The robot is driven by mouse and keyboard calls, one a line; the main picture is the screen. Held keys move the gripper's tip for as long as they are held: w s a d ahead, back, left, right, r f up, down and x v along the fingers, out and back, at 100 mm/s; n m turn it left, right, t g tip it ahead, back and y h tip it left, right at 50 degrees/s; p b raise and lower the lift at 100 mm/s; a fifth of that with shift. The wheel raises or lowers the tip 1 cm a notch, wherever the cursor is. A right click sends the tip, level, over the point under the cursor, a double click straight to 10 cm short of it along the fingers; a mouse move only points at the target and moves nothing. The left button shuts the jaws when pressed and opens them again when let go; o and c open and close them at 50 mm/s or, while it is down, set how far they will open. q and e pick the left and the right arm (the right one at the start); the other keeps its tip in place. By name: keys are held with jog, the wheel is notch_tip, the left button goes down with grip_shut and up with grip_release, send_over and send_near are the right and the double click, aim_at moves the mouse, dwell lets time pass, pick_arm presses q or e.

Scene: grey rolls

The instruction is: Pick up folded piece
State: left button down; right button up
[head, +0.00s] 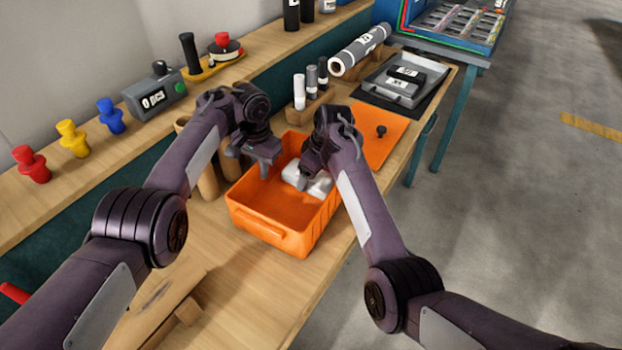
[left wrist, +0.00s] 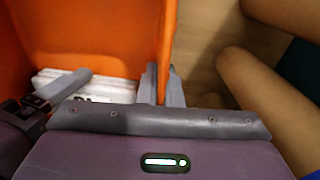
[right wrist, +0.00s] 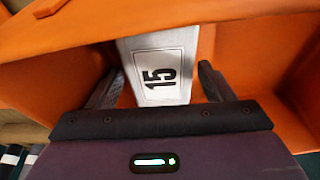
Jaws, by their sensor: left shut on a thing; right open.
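The folded piece (head: 320,188) is pale grey-white and lies inside the orange bin (head: 265,237). In the right wrist view the folded piece (right wrist: 157,52) carries a label with "15"; in the left wrist view part of its stack (left wrist: 60,82) shows beside the bin wall. My right gripper (head: 306,180) is in the bin, open, with a finger on each side of the piece in its wrist view (right wrist: 157,88); whether they touch it I cannot tell. My left gripper (head: 264,170) is shut on the bin's side wall, one finger on each side in its wrist view (left wrist: 162,85).
Brown rolls (head: 208,181) stand just left of the bin. An orange mat (head: 378,140) with a black knob lies behind it, near small upright rolls (head: 299,92) and a grey tray (head: 395,86).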

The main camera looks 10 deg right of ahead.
jog(key=c, duration=0.8)
notch_tip(320, 180, up, 18)
jog(key=shift+r, duration=0.1)
pick_arm(q)
jog(key=c, duration=1.5)
grip_release()
notch_tip(320, 180, up, 8)
jog(key=shift+f, duration=0.2)
jog(key=shift+f, duration=0.1)
